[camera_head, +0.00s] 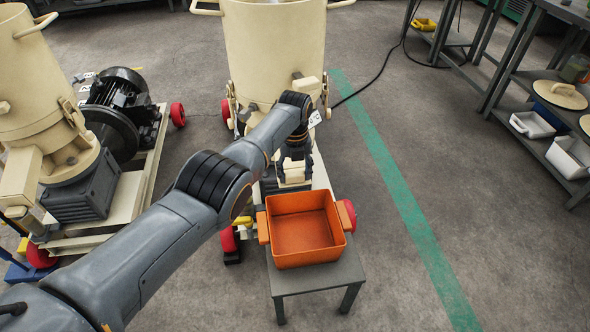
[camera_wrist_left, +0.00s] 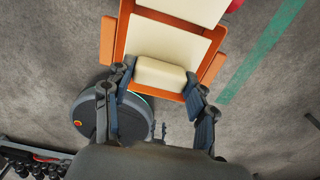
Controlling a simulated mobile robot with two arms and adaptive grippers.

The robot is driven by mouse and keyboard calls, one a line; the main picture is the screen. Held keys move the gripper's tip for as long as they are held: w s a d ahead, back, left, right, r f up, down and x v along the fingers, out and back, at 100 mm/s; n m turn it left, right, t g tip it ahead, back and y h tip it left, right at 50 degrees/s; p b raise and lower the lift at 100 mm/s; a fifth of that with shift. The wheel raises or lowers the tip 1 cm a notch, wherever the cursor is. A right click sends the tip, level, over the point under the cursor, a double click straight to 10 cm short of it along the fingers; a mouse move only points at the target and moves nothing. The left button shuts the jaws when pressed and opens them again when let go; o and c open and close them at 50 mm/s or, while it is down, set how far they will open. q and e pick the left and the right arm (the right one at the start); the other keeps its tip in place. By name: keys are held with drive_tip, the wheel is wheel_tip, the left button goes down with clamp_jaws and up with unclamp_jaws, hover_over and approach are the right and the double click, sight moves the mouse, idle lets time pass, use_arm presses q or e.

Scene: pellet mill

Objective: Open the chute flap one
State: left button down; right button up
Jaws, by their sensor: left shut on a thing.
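The pellet mill (camera_head: 275,50) is a cream drum on a low wheeled frame, at top centre in the head view. Its cream chute (camera_head: 297,170) shows just below my left gripper (camera_head: 295,150), partly hidden by the wrist. In the left wrist view the cream flap (camera_wrist_left: 165,42) lies over the orange crate, with a cream block-shaped handle (camera_wrist_left: 160,76) on its near side. My left gripper's fingers stand either side of this handle and are shut on it. How far the flap is open is hard to tell. My right gripper is out of view.
The orange crate (camera_head: 344,223) stands on a grey stool (camera_head: 345,275) below the chute; inside it looks empty. A second cream mill (camera_head: 28,80) with a motor stands at left. Grey shelves (camera_head: 520,80) stand at right. The floor around the green stripe (camera_head: 400,190) is clear.

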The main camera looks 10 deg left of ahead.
sight(295, 173)
use_arm(q)
drive_tip(key=shift+c, duration=2.2)
unclamp_jaws()
drive_tip(key=shift+r, duration=0.1)
wheel_tip(295, 173, up, 12)
